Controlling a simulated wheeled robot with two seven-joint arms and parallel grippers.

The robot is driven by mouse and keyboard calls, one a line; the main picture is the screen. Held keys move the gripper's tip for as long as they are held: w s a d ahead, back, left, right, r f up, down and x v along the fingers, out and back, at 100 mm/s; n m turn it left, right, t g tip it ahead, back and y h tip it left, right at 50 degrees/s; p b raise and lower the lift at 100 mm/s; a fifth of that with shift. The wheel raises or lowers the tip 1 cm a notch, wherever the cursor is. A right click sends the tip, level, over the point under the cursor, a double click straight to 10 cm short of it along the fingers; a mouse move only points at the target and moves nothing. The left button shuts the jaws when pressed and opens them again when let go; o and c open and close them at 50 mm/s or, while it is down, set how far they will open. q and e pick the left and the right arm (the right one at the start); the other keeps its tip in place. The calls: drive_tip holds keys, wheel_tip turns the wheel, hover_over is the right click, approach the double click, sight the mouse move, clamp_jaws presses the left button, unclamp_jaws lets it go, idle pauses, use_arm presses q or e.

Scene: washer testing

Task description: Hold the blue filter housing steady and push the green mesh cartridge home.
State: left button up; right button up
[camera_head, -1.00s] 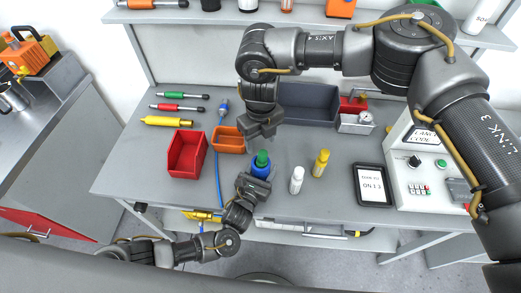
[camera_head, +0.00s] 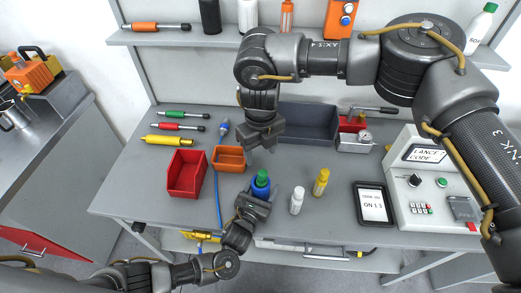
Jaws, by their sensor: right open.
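The blue filter housing (camera_head: 260,191) stands upright on the grey workbench near its front edge. The green mesh cartridge (camera_head: 261,178) sits at the top of the housing and sticks up from it; how deep it sits cannot be seen. My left gripper (camera_head: 253,204) is at the near side of the housing, with its fingers close against it. The housing and viewing angle hide whether they are closed on it. My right gripper (camera_head: 262,147) is open and empty, pointing down above and slightly behind the cartridge, apart from it in the picture.
A white bottle (camera_head: 297,200) and a yellow bottle (camera_head: 321,182) stand just right of the housing. Orange (camera_head: 229,158) and red (camera_head: 186,174) bins are to the left. A tablet (camera_head: 373,204) and control box lie right. A dark grey bin (camera_head: 308,122) stands behind.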

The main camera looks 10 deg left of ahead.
use_arm(q)
drive_tip(key=shift+o, duration=1.1)
drive_tip(key=v, duration=1.2)
